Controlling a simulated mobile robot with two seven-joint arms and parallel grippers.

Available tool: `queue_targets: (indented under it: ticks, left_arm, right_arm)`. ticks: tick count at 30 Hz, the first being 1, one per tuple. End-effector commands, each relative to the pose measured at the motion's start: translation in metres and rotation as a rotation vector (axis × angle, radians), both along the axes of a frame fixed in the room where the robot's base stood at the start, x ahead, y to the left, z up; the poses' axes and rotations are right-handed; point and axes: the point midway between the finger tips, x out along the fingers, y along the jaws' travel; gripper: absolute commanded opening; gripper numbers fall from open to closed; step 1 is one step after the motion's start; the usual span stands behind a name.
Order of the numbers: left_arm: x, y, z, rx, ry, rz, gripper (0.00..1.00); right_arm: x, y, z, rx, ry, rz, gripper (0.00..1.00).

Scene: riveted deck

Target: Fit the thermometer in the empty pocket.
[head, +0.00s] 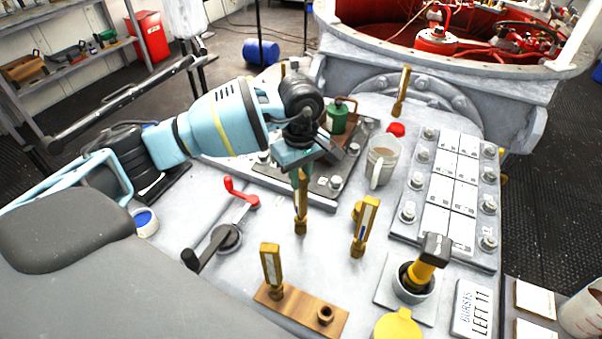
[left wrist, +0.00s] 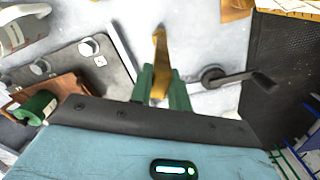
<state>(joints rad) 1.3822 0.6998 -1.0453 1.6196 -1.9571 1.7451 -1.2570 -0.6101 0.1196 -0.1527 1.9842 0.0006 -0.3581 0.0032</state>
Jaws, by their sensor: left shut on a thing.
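A brass thermometer (head: 301,212) is held upright in my left gripper (head: 302,176), whose green fingers are shut on its upper part. In the left wrist view the thermometer (left wrist: 159,48) stands out between the green fingertips (left wrist: 161,88). Its lower end is close above the deck; I cannot tell whether it touches. My right gripper is not in view.
Another brass thermometer (head: 364,226) stands to the right of the held one. A mug (head: 382,160), a hammer in a pot (head: 425,272) and a yellow lid (head: 398,326) stand to the right. Bare deck lies between.

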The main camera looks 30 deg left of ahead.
Motion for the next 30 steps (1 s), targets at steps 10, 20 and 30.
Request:
queue_targets:
  ticks: [10, 20, 30]
  left_arm:
    - [0.000, 0.000, -0.001, 0.000, -0.002, 0.000, 0.43]
    - [0.000, 0.000, -0.002, 0.000, 0.000, 0.000, 0.43]
    - [0.001, 0.000, 0.046, -0.001, -0.004, -0.001, 0.43]
  right_arm:
    - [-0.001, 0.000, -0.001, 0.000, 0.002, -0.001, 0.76]
    - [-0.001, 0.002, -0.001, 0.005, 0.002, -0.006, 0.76]
    - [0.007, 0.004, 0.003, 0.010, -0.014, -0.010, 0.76]
